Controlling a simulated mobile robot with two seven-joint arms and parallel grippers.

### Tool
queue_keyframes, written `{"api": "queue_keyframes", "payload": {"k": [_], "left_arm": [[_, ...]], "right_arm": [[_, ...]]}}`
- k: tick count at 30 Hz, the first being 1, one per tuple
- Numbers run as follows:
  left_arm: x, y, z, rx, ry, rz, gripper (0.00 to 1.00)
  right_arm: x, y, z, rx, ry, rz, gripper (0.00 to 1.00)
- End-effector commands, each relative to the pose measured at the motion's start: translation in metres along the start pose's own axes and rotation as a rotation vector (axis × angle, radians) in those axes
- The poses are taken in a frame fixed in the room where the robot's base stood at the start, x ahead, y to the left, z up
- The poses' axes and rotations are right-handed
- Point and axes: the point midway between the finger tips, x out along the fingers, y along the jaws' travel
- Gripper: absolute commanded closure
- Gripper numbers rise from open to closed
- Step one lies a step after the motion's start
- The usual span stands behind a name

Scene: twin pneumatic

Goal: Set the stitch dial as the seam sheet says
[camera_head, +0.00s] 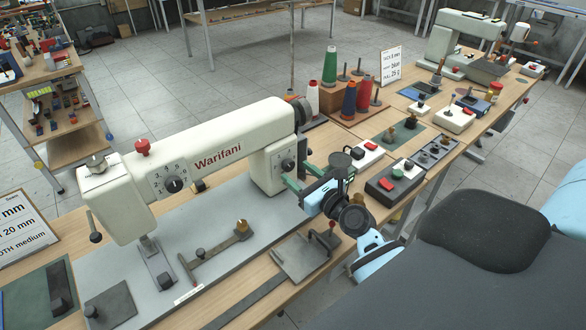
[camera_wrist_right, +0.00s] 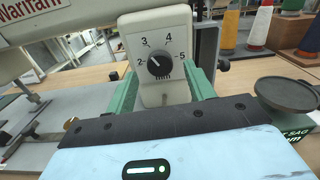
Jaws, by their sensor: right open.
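The stitch dial is a dark round knob (camera_wrist_right: 160,65) on the white sewing machine's column, with 2, 3, 4, 5 and "mm" around it in the right wrist view. Its pale mark points up and left, roughly toward the 2–3 side. The dial also shows in the head view (camera_head: 288,164). My right gripper (camera_head: 301,176) is open in front of the column. Its green fingers (camera_wrist_right: 164,78) stand apart on either side below the dial, with nothing between them. A sheet (camera_head: 24,228) at the left reads "mm", "20 mm" and "OTH medium"; its left part is cut off. My left gripper is out of view.
The machine (camera_head: 215,150) has a second numbered dial (camera_head: 174,185) on its head. A control box with a red button (camera_head: 383,184) and a small plate with a red-topped lever (camera_head: 300,257) are close to my right arm. Thread cones (camera_head: 348,101) stand behind.

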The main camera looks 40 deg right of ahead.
Motion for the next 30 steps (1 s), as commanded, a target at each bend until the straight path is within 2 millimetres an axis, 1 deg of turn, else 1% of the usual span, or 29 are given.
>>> {"api": "queue_keyframes", "payload": {"k": [1,3,7,10,17,18,28,30], "left_arm": [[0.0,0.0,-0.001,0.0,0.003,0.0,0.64],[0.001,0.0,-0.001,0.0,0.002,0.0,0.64],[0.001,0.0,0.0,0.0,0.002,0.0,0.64],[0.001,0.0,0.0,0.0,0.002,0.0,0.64],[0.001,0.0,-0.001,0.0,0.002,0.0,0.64],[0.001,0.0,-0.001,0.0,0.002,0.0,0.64],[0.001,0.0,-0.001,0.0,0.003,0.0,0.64],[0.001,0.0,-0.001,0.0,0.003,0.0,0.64]], "right_arm": [[0.008,0.0,0.001,0.0,-0.001,0.0,0.46],[0.016,0.0,0.0,0.0,-0.001,0.001,0.46],[0.026,0.0,0.0,0.0,0.0,0.0,0.46],[0.029,0.0,-0.001,0.0,0.001,-0.001,0.46],[0.03,0.0,0.0,0.0,0.001,0.0,0.46],[0.03,0.0,0.0,0.0,0.001,0.0,0.48],[0.029,0.0,0.0,0.0,0.001,0.0,0.91],[0.029,0.0,0.0,-0.001,0.001,0.0,0.91]]}}
